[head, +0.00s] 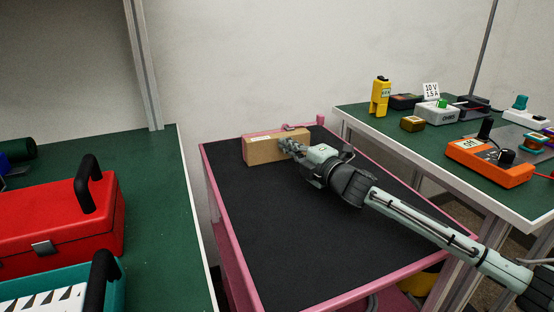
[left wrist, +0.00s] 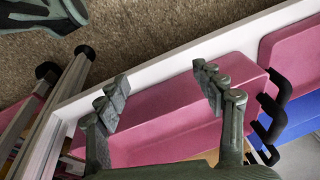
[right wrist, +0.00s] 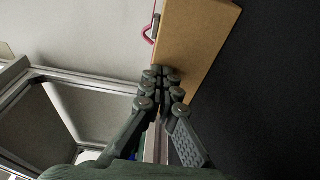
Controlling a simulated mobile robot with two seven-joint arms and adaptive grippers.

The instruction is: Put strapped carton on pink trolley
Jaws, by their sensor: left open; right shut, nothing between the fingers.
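The strapped carton (head: 265,149) is a brown box lying on the black top of the pink trolley (head: 385,252), at its far end by the wall. The carton also shows in the right wrist view (right wrist: 198,32), just ahead of the fingertips. My right gripper (head: 287,145) is shut and empty, its fingertips at the carton's right end; I cannot tell whether they touch it. The right gripper shows in the right wrist view too (right wrist: 162,82). My left gripper (left wrist: 165,85) is open and empty over pink surfaces in the left wrist view; the head view does not show it.
A green bench with a red toolbox (head: 60,222) and a teal toolbox (head: 85,290) stands at left. At right, another green bench holds a yellow device (head: 380,97), an orange device (head: 488,163) and several small instruments. Most of the trolley top is clear.

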